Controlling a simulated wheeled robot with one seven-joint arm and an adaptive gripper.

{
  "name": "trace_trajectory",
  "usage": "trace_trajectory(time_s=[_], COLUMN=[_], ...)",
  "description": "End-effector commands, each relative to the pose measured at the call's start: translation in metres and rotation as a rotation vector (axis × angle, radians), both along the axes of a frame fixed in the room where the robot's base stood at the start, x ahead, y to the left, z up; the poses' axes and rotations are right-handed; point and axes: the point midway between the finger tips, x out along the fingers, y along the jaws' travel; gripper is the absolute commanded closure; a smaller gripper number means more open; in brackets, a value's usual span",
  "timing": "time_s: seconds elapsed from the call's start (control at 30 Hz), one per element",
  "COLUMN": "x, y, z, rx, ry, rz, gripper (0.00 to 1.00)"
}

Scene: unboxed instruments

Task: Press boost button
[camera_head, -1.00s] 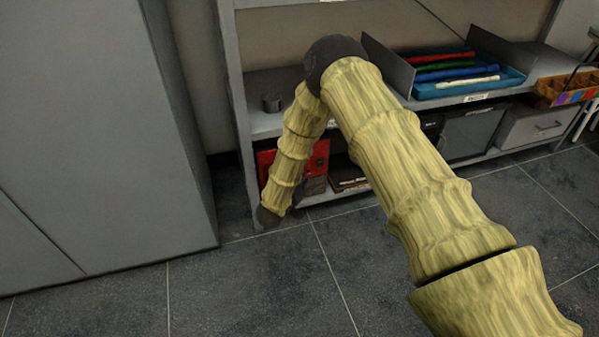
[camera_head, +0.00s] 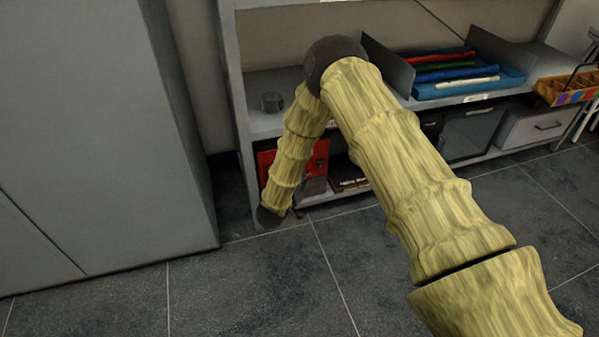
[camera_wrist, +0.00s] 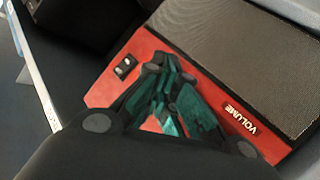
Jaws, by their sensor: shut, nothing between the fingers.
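A red amplifier (camera_wrist: 150,50) with a dark speaker grille (camera_wrist: 250,55) fills much of the wrist view. It shows in the head view as a red box (camera_head: 318,160) on the low shelf, partly behind my arm. Its red panel bears the word VOLUME (camera_wrist: 241,118) and a small black switch (camera_wrist: 125,67). No boost label is readable, so I cannot tell which control is the boost button. My gripper (camera_wrist: 165,68) is shut and empty, its teal fingers together over the red panel, to the right of the switch. The fingers hide part of the panel; contact cannot be told.
A blue tray (camera_head: 440,91) of coloured rods is at right. A grey cabinet (camera_head: 90,120) stands close at left. The tiled floor in front is clear.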

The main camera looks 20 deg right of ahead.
Motion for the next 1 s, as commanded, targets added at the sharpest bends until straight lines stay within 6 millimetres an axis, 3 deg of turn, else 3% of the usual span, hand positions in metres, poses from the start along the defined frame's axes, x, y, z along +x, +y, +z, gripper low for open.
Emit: trace_trajectory(time_s=[1.0], x=[0.0096], y=[0.0003], z=[0.0003], rx=[0.0], ry=[0.0], rz=[0.0], gripper=[1.0])
